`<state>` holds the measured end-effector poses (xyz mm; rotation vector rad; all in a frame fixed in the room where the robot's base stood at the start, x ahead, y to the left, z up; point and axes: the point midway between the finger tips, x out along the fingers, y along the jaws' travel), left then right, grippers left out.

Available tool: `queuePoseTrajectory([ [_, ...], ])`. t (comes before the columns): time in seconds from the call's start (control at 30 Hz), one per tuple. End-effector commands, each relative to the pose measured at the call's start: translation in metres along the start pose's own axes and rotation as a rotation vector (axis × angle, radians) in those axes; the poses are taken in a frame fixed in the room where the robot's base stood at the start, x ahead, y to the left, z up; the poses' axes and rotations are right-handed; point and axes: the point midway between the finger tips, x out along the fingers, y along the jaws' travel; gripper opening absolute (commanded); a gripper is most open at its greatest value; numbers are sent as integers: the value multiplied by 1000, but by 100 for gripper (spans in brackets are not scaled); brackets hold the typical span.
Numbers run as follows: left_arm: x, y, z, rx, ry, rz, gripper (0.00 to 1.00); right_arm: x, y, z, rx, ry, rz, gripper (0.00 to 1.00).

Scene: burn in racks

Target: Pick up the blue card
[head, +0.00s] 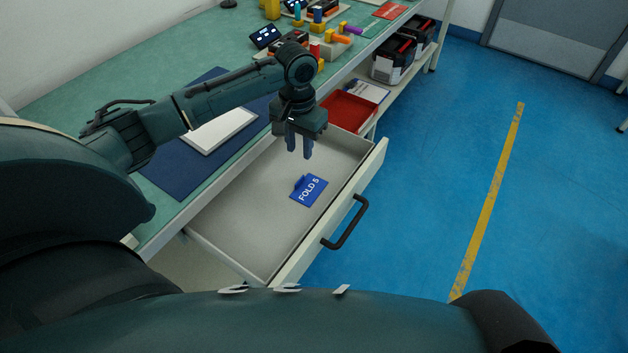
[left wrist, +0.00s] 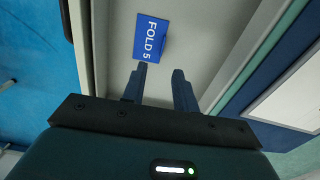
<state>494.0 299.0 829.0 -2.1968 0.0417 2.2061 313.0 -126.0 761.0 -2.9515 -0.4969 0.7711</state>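The blue card (head: 309,190) with "FOLD 5" in white lies on the floor of the open drawer (head: 240,208), towards its front. It also shows in the left wrist view (left wrist: 151,37), just beyond the fingertips. A small blue part stands up at one edge of the card. My left gripper (head: 298,151) is over the drawer, pointing down, apart from the card. Its two fingers (left wrist: 158,70) are spread with nothing between them. My right gripper is not in view.
The drawer's front has a black handle (head: 346,224). A green-topped bench with a dark blue mat (head: 165,178) and white tablet-like panel (head: 220,130) lies left of the drawer. A red tray (head: 350,110) is on the shelf behind. Blue floor at right is clear.

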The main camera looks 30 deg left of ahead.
Motion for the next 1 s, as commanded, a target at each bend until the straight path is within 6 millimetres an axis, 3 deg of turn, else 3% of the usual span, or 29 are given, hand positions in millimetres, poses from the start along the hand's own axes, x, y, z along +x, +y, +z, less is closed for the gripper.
queuePoseTrajectory([
  [0.1, 27, 0, 1, 0, -4, 0, 29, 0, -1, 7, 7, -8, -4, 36],
  [0.3, 56, 0, 0, 1, 0, 0, 29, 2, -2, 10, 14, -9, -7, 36],
  [0.47, 65, 0, -1, 2, 2, 0, 29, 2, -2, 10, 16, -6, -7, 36],
  [0.8, 110, -6, -5, 2, 2, 0, 29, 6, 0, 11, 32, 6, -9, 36],
  [1.0, 115, -6, -4, 3, 3, 0, 29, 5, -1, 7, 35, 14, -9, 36],
])
